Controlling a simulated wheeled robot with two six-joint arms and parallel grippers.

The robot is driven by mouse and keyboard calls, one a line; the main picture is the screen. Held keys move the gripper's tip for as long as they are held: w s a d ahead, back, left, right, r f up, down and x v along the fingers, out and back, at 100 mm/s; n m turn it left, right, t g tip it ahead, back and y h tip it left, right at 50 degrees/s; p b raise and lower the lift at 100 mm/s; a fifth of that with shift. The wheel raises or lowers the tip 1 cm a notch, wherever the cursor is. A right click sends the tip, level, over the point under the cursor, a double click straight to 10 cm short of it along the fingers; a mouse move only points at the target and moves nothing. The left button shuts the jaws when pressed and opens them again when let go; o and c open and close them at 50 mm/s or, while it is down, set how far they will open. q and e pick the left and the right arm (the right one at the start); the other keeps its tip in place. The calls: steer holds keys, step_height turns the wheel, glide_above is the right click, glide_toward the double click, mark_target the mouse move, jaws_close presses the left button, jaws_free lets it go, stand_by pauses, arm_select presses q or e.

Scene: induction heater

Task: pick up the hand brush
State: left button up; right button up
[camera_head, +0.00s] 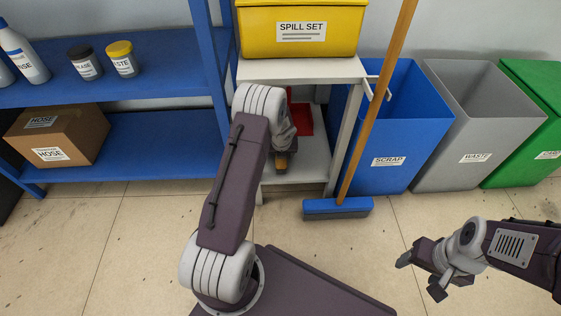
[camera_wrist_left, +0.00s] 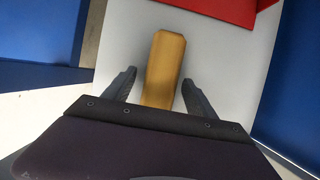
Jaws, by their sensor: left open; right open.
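The hand brush shows as a wooden handle (camera_wrist_left: 165,62) in the left wrist view, lying on the pale shelf. Its bristle end cannot be made out. In the head view a small part of the handle (camera_head: 281,161) shows below my left wrist. My left gripper (camera_wrist_left: 159,77) is open, with one finger on each side of the handle and a gap on both sides. In the head view my left arm mostly hides this gripper. My right gripper (camera_head: 420,276) is open and empty above the floor at the lower right.
A red dustpan-like item (camera_head: 302,120) lies on the same shelf of the white stand (camera_head: 350,72), behind the handle. A broom (camera_head: 338,208) leans in front of the blue scrap bin (camera_head: 410,125). Blue shelving (camera_head: 165,135) stands left.

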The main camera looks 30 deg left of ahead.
arm_select(q)
steer(key=shift+w+f, duration=0.1)
steer(key=shift+f, duration=0.1)
jaws_close()
